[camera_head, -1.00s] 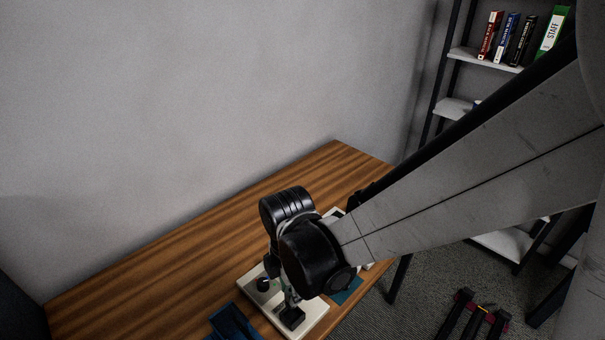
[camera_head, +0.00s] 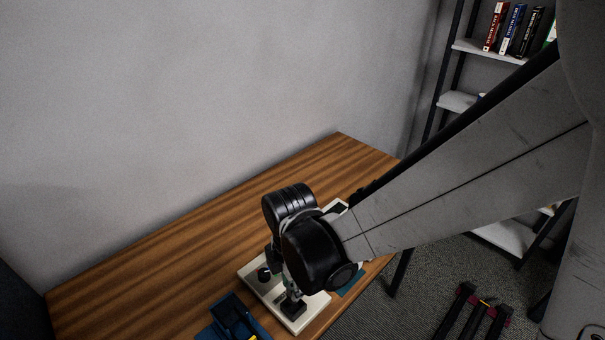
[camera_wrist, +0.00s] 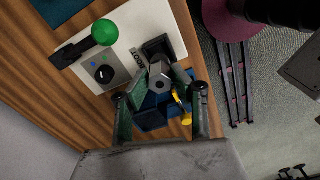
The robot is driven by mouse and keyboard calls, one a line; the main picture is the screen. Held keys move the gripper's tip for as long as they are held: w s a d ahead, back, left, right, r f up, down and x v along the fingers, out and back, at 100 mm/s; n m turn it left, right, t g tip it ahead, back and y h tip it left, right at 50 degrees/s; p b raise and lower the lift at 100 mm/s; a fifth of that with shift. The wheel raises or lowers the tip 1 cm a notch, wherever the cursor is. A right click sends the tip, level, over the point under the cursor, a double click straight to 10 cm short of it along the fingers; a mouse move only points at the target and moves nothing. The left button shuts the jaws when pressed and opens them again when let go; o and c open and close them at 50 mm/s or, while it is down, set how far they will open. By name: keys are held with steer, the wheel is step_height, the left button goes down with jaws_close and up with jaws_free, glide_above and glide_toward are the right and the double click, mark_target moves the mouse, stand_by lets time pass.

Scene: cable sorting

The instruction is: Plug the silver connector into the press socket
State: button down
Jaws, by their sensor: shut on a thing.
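My gripper (camera_wrist: 161,86) points down over the table and is shut on the silver connector (camera_wrist: 161,72), a grey hexagonal piece with a dark round centre. The press has a pale base plate (camera_wrist: 178,20), a lever with a green ball (camera_wrist: 104,32), a grey box with a black knob (camera_wrist: 103,74) and a black block (camera_wrist: 157,46) that looks like the socket. In the wrist view the connector shows just below this block; its height above it I cannot tell. In the head view my wrist partly covers the press (camera_head: 313,322), and the connector is not clear.
A blue tray (camera_head: 226,314) stands beside the press; a yellow piece (camera_wrist: 182,121) shows at it in the wrist view. The wooden table (camera_head: 150,270) is clear toward the wall. A shelf with books (camera_head: 515,30) stands at the back right.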

steer(key=shift+f+b, duration=2.55)
steer(key=shift+b, duration=0.2)
stand_by(1.0)
steer(key=c, duration=0.9)
jaws_free()
steer(key=shift+r, duration=0.15)
steer(key=shift+r+p, duration=2.3)
steer(key=shift+r, duration=1.1)
